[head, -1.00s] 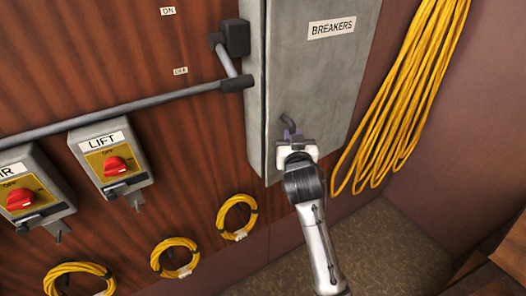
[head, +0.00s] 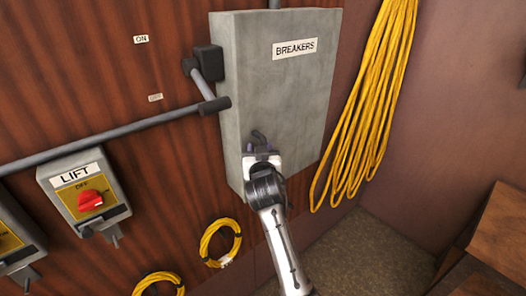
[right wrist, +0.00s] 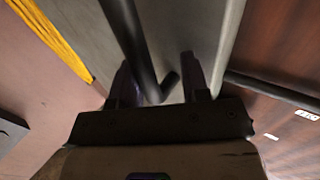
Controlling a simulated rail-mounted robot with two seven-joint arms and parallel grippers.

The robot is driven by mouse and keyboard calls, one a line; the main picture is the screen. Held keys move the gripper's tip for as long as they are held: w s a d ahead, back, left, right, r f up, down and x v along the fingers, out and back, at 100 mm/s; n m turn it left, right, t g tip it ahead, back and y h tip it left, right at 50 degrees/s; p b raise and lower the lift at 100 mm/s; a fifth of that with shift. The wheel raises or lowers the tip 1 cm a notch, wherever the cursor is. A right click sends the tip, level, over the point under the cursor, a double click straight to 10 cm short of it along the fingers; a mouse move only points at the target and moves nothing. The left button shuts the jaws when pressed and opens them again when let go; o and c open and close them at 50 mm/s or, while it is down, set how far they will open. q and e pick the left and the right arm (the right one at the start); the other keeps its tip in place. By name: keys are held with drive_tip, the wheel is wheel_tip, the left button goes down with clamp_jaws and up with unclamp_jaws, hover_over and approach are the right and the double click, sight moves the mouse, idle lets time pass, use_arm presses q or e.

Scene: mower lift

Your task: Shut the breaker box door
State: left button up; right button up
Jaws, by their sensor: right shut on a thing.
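The grey breaker box (head: 235,160) is mounted on the wood-panelled wall. Its door (head: 290,85), labelled BREAKERS, looks flush with the box, with no gap that I can make out. The dark bar handle (head: 257,136) is low on the left part of the door. My right gripper (head: 262,150) is at this handle. In the right wrist view, the dark handle (right wrist: 135,50) runs between the two fingers of my right gripper (right wrist: 160,78), which is shut on it. My left gripper is not in view.
A lever switch (head: 203,78) and conduit (head: 110,134) are left of the box. A LIFT switch box (head: 108,190) with a red knob is lower left. Yellow cord (head: 370,105) hangs close on the right. Small yellow coils (head: 238,243) hang below. Wooden furniture (head: 500,230) stands far right.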

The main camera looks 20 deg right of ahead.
drive_tip(key=shift+o, duration=1.1)
drive_tip(key=shift+a, duration=0.3)
drive_tip(key=shift+s+r, duration=0.1)
drive_tip(key=shift+s, duration=0.1)
drive_tip(key=b+v, duration=0.1)
drive_tip(key=v, duration=1.2)
drive_tip(key=shift+s+d+b, duration=0.2)
drive_tip(key=shift+b, duration=0.1)
